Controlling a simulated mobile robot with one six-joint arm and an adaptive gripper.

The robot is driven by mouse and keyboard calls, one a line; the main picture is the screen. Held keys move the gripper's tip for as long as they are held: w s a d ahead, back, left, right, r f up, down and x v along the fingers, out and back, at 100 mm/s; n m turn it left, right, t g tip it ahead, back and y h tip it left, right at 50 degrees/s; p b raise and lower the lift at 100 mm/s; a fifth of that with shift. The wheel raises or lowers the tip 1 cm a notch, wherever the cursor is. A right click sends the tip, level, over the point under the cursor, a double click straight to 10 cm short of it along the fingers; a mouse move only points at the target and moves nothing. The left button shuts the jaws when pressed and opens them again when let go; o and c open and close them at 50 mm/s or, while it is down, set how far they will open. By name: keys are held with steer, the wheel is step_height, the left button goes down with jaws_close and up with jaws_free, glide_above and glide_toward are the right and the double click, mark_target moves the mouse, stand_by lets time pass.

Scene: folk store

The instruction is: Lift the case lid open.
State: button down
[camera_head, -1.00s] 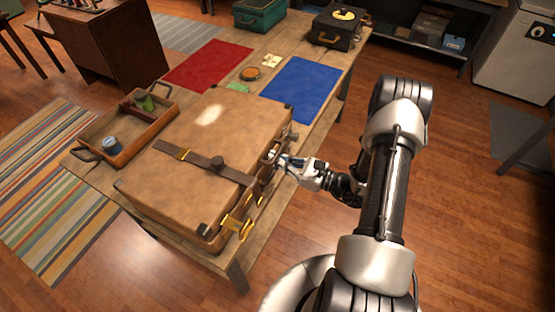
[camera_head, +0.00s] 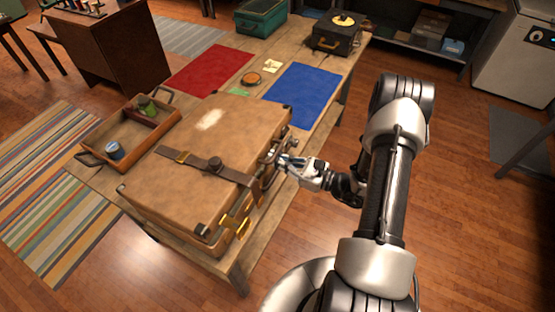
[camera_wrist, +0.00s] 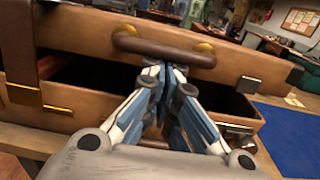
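The large tan case (camera_head: 215,135) lies on the wooden table with a brown strap (camera_head: 205,163) across its lid. In the wrist view, the lid's front side (camera_wrist: 75,32) stands slightly raised, with a dark gap above the lower body (camera_wrist: 35,112). A brown handle (camera_wrist: 165,47) with brass mounts is fixed to the lid's front. My gripper (camera_wrist: 164,70) also shows in the head view (camera_head: 283,160) at the case's front. Its fingers converge to closed tips just below the handle bar, in front of the gap. Whether they touch the handle is unclear.
A wooden tray (camera_head: 97,137) with a blue tin (camera_head: 115,150) and green item stands behind the case. A blue mat (camera_head: 303,95) lies to its right, a red mat (camera_head: 206,68) farther back. Brass latches (camera_head: 236,226) sit at the case's front.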

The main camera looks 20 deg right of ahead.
steer(key=shift+w+r+p, duration=0.15)
steer(key=shift+r+p, duration=0.5)
steer(key=shift+r, duration=0.5)
steer(key=shift+w+a+r+p, duration=0.1)
steer(key=shift+a+r+p, duration=0.05)
steer(key=shift+r+p, duration=0.4)
steer(key=shift+w+a+r+p, duration=0.1)
steer(key=shift+r+p, duration=0.2)
steer(key=shift+r, duration=0.4)
steer(key=shift+w+a+r+p, duration=0.1)
steer(key=shift+w+r+p, duration=0.05)
steer(key=shift+r+p, duration=0.4)
steer(key=shift+w+a+r+p, duration=0.1)
steer(key=shift+r+p, duration=0.2)
steer(key=shift+r, duration=0.5)
